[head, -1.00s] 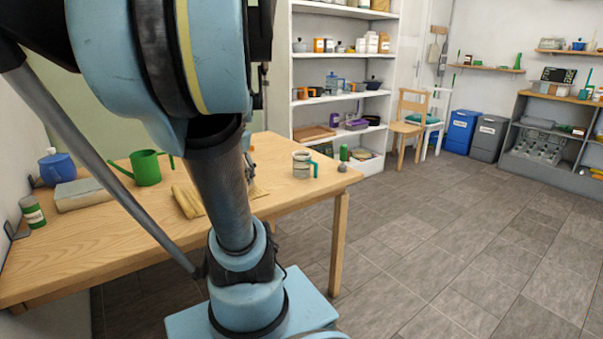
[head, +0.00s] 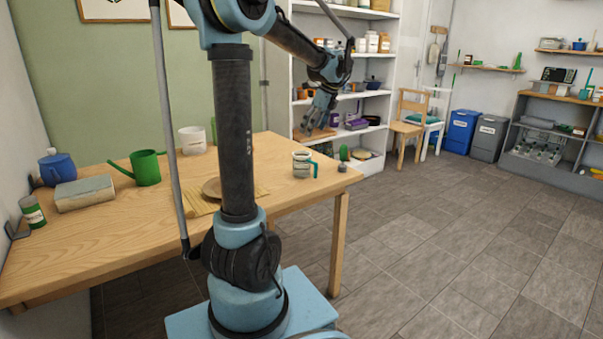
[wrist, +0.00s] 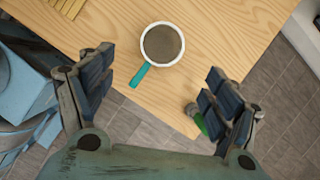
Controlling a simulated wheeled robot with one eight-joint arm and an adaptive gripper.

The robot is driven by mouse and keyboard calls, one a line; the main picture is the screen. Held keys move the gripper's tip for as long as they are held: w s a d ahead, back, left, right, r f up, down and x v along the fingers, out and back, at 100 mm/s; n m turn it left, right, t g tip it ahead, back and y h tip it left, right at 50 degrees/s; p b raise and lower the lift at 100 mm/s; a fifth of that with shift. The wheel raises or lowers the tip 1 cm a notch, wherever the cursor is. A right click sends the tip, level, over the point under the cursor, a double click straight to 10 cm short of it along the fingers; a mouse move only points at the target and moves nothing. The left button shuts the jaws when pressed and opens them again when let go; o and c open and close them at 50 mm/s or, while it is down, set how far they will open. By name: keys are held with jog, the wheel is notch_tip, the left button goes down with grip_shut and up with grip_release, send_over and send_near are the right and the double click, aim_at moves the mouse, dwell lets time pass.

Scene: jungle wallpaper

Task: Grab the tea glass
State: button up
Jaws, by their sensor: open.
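The tea glass (head: 302,164) is a pale cup with a teal handle, standing upright near the right end of the wooden table. In the wrist view the tea glass (wrist: 162,45) is seen from above, brown inside, with its handle pointing down and left. My gripper (head: 318,115) is above the table's right end, higher than the glass. In the wrist view my gripper (wrist: 160,64) is open and empty, its fingers spread on either side. The glass appears between and beyond the fingertips, not touched.
Shelves (head: 345,55) stand behind.

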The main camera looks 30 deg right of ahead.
send_near(301, 163)
jog(key=w+d+f, duration=0.1)
jog(key=w+f, duration=0.4)
jog(key=shift+x, duration=3.15)
jog(key=shift+s+d, duration=0.1)
jog(key=shift+d, duration=0.05)
jog(key=shift+c, duration=0.6)
jog(key=c, duration=1.1)
